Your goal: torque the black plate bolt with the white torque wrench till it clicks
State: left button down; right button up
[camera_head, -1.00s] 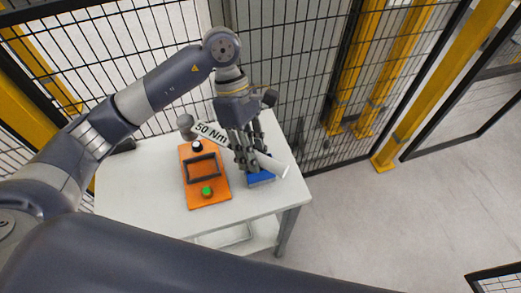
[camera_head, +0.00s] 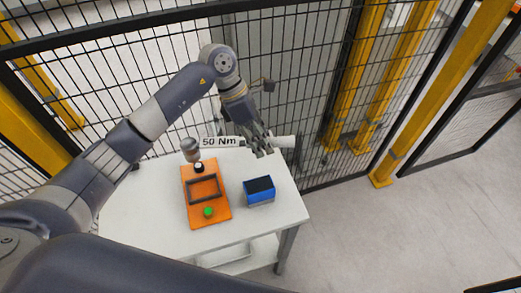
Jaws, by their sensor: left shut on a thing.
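The white torque wrench (camera_head: 222,142), marked "50 Nm", is held in the air by my left gripper (camera_head: 262,150). The gripper is shut around the handle near its right end. The wrench's grey head (camera_head: 190,148) is at the left end, up and slightly left of a black bolt with a pale top (camera_head: 198,167). The head appears apart from the bolt. The bolt stands at the far end of an orange plate (camera_head: 190,214), which also carries a dark rectangular frame (camera_head: 204,180) and a green knob (camera_head: 208,212). My right gripper is out of view.
A black mesh fence (camera_head: 300,100) stands behind the table. Yellow posts (camera_head: 350,100) stand to the right. The table's left part looks clear.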

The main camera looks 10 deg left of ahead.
pick_arm(q)
jog(key=shift+w+a+f+n+t+b, duration=0.3)
jog(key=shift+w+f+n, duration=0.2)
jog(key=shift+w, duration=0.25)
jog(key=shift+w+a+f+n+t+b, duration=0.15)
jog(key=shift+w+a+f+n+b, duration=0.15)
jog(key=shift+w+f+n, duration=0.35)
jog(key=shift+w+a+f+n+t+b, duration=0.25)
jog(key=shift+w+f+n+b, duration=0.15)
jog(key=shift+w, duration=0.45)
jog(key=shift+d+b, duration=0.1)
jog(key=shift+b, duration=0.25)
jog(key=shift+f, duration=0.15)
jog(key=shift+f+b, duration=1.05)
jog(key=shift+b, duration=0.05)
